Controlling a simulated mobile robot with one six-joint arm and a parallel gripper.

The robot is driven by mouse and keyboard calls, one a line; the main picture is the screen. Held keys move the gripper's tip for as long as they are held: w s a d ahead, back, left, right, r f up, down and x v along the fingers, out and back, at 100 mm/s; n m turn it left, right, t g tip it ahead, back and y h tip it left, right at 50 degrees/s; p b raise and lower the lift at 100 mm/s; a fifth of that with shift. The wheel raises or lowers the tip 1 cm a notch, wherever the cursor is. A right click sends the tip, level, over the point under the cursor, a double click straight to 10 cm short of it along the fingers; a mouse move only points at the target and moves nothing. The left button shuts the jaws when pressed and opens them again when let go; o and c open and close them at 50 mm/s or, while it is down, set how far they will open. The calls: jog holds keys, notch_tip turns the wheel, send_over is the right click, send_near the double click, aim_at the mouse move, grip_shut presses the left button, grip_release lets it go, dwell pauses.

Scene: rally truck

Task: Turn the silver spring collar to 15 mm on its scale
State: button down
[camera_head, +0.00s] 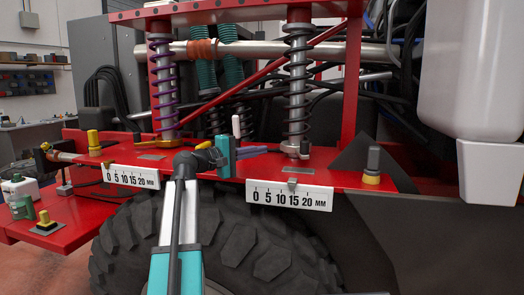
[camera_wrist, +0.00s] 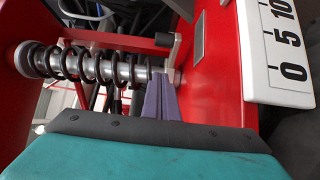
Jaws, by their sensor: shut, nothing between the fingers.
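The silver spring collar (camera_head: 293,152) sits at the foot of the right, dark-coiled spring (camera_head: 297,80). A short arm with an upright dark knob (camera_head: 305,147) stands at its right side. In the wrist view the collar (camera_wrist: 174,76) lies just beyond my fingertips, with its knob (camera_wrist: 163,40) above them. The right scale (camera_head: 288,196) reads 0 to 20 MM; a small grey pointer (camera_head: 292,183) sits at its top edge, around the 15. My gripper (camera_head: 264,150) is shut and empty, its purple fingers (camera_wrist: 160,98) pointing at the collar from the left. I cannot tell whether they touch it.
A purple spring (camera_head: 162,85) with a gold collar (camera_head: 165,140) stands left, above a second scale (camera_head: 132,177). Red bars and black hoses lie behind the springs.

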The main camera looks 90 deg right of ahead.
jog(key=p+x, duration=0.2)
jog(key=x, duration=0.6)
jog(key=shift+s+d+r+p, duration=0.1)
jog(key=shift+s+p, duration=0.15)
jog(key=shift+p, duration=0.05)
jog(key=s, duration=0.1)
jog(key=s+p, duration=0.1)
jog(key=s, duration=0.1)
jog(key=shift+a, duration=0.3)
jog(key=shift+s+p, duration=0.3)
jog(key=shift+s, duration=0.25)
jog(key=shift+s+a, duration=0.1)
jog(key=shift+s, duration=0.05)
jog(key=shift+s+a+b, duration=0.1)
jog(key=shift+s+b, duration=0.4)
jog(key=shift+s, duration=0.1)
jog(key=shift+w, duration=0.15)
